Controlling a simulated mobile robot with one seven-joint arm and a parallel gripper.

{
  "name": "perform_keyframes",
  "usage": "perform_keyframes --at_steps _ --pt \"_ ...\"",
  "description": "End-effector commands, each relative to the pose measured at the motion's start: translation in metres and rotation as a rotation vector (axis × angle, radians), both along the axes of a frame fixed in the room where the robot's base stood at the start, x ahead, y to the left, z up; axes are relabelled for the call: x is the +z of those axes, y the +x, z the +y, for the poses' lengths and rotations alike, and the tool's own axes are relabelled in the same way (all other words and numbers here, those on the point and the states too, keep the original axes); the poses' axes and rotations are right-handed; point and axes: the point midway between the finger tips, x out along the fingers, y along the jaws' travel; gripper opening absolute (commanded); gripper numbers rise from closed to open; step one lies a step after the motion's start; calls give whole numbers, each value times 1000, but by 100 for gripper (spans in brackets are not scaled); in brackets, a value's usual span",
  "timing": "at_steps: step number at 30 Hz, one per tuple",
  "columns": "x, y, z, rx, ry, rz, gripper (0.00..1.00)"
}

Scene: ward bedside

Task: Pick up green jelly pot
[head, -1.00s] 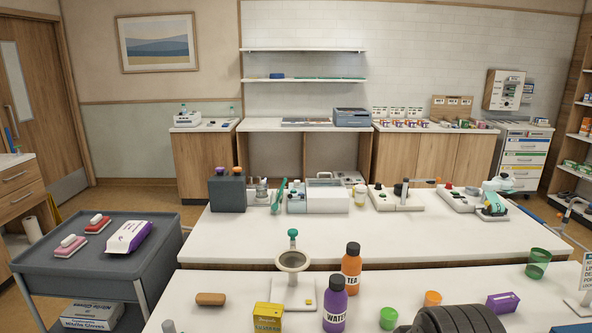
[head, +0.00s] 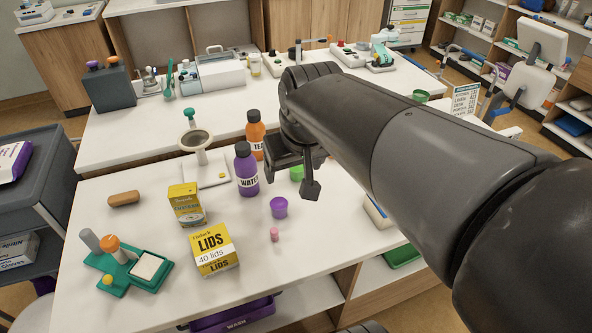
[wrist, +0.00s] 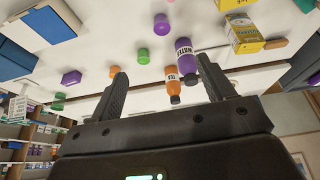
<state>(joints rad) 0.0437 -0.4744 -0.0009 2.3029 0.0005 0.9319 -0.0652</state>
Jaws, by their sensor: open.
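The green jelly pot (head: 296,173) stands on the white front table, right of the purple water bottle (head: 246,172). In the head view my gripper (head: 292,168) partly covers it. In the wrist view the green pot (wrist: 143,55) is in full sight, beyond the fingertips and nearer the left finger. My gripper (wrist: 160,66) is open, with nothing between its fingers. A gap between pot and fingers shows in the wrist view; the exact distance is hard to judge.
A purple pot (head: 279,207) stands close in front of the green one. The orange tea bottle (head: 256,135) stands behind the water bottle. A yellow lids box (head: 213,250) and a small pink item (head: 275,234) are nearer. My arm hides the table's right part.

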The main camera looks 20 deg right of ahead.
Motion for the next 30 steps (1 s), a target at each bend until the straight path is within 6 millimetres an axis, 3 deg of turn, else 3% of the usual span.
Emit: perform_keyframes --at_steps 8,14,24,30 --pt "-10 80 -20 14 -12 108 75" --pt "-33 135 -39 28 -15 183 75" --pt "-98 221 -76 52 -8 307 75" --pt "-138 254 -95 65 -1 360 75"
